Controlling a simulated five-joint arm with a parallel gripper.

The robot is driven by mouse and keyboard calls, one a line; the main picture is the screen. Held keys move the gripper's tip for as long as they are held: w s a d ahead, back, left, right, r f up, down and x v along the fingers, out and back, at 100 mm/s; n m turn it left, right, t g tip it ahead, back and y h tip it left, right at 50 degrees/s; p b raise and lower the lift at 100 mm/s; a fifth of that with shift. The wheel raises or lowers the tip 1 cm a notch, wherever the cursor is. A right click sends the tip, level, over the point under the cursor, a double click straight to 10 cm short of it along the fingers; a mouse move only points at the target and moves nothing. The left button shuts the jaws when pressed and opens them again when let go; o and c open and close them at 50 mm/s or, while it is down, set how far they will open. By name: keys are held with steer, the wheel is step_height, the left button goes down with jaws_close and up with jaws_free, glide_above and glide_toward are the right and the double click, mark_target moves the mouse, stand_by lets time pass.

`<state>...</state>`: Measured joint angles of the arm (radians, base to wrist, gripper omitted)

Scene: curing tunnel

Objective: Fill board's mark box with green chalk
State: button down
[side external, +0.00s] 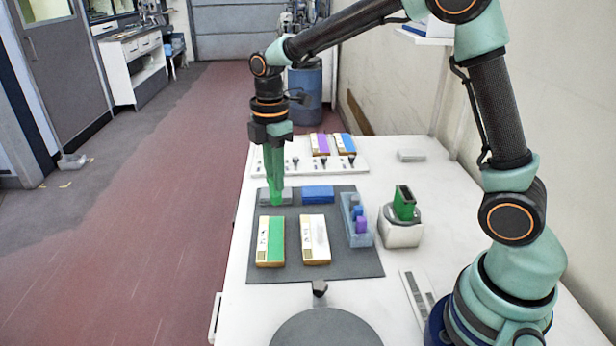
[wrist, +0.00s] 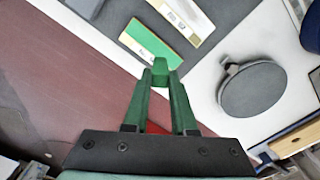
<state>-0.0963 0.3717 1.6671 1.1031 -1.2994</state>
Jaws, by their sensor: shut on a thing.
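My gripper (side external: 276,188) has green fingers and points down over the far left part of the dark mat (side external: 345,263). In the wrist view my gripper (wrist: 161,76) is shut on a small green piece, the green chalk (wrist: 160,66), at its fingertips. A board with a wide green strip (side external: 270,241) lies on the mat, nearer the camera than my gripper. A second board with a white face (side external: 316,239) lies to its right. Both boards also show in the wrist view, the green one (wrist: 151,41) and the white one (wrist: 188,16). Whether the chalk touches anything is unclear.
A grey block (side external: 287,196) is beside my fingertips, with a blue block (side external: 317,192) to its right. A clear tray (side external: 360,240) holds blue and purple pieces. A white stand (side external: 401,234) carries a green block. Purple and blue boards stand behind; a grey disc (side external: 325,331) is in front.

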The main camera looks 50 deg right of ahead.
steer(key=s+a+f+n, duration=0.1)
steer(key=a+f+n, duration=0.15)
steer(key=a, duration=0.45)
steer(key=shift+m, duration=0.25)
steer(key=shift+s+d+f, duration=0.1)
steer(key=shift+d+f, duration=0.05)
steer(key=shift+f, duration=1.7)
steer(key=shift+d+f, duration=0.1)
steer(key=shift+f, duration=1.7)
steer(key=shift+w+d+f, duration=0.3)
steer(key=shift+w+d, duration=0.2)
steer(key=shift+s+a, duration=0.5)
steer(key=shift+a, duration=0.05)
steer(key=shift+w+d, duration=0.45)
steer(key=shift+d, duration=0.05)
steer(key=shift+w+d+r, duration=0.1)
steer(key=shift+r, duration=0.05)
step_height(320, 180, up, 8)
